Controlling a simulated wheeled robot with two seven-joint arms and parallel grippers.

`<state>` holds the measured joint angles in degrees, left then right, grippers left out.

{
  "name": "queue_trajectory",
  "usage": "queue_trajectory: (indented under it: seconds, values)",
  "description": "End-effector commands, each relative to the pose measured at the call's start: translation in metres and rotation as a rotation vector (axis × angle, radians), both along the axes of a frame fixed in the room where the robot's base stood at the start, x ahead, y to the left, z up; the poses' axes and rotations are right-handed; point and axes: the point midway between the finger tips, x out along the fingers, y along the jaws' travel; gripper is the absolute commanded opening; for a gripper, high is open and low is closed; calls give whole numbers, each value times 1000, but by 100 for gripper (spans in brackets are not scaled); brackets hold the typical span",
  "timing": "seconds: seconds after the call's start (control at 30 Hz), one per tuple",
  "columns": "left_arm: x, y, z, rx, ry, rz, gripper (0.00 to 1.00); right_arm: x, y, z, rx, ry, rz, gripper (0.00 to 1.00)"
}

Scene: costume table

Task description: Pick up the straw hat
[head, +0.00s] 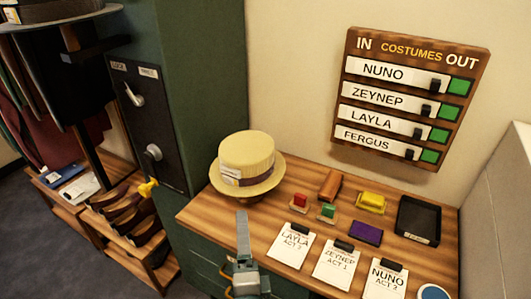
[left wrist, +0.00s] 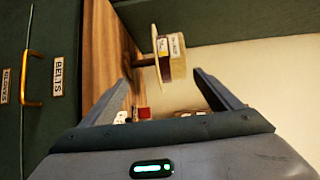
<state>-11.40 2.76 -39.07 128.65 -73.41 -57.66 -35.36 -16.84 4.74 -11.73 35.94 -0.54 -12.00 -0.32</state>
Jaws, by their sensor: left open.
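The straw hat (head: 248,160) is pale yellow with a flat crown, a round brim and a small white label. It sits on a low brown stand (head: 243,199) at the left end of the wooden table. My left gripper (head: 242,222) is in front of and below the brim, apart from the hat. In the left wrist view the open, empty left gripper (left wrist: 165,82) has the hat (left wrist: 178,58) turned sideways, beyond and between its fingers. My right gripper is not in view.
The table (head: 200,214) holds several white cards, red and green blocks, a yellow block (head: 372,202), a purple block (head: 366,233) and a black tray (head: 418,220). A dark green cabinet (head: 200,60) rises at left behind the hat. A costume board (head: 410,95) hangs on the wall.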

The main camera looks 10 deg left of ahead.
Motion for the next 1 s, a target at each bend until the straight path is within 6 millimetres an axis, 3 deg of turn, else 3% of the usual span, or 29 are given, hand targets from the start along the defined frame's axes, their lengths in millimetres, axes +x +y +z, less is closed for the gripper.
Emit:
queue_trajectory:
  seconds: [0.13, 0.57, 0.77, 1.0]
  values:
    - [-6, 7, 21, 6, -35, 23, 84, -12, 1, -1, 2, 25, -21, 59]
    - [-2, 8, 23, 7, -35, 23, 84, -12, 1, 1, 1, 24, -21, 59]
    - [19, 14, 25, 10, -37, 23, 84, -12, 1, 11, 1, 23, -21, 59]
    - [60, 26, 26, 10, -36, 23, 84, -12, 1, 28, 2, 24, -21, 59]
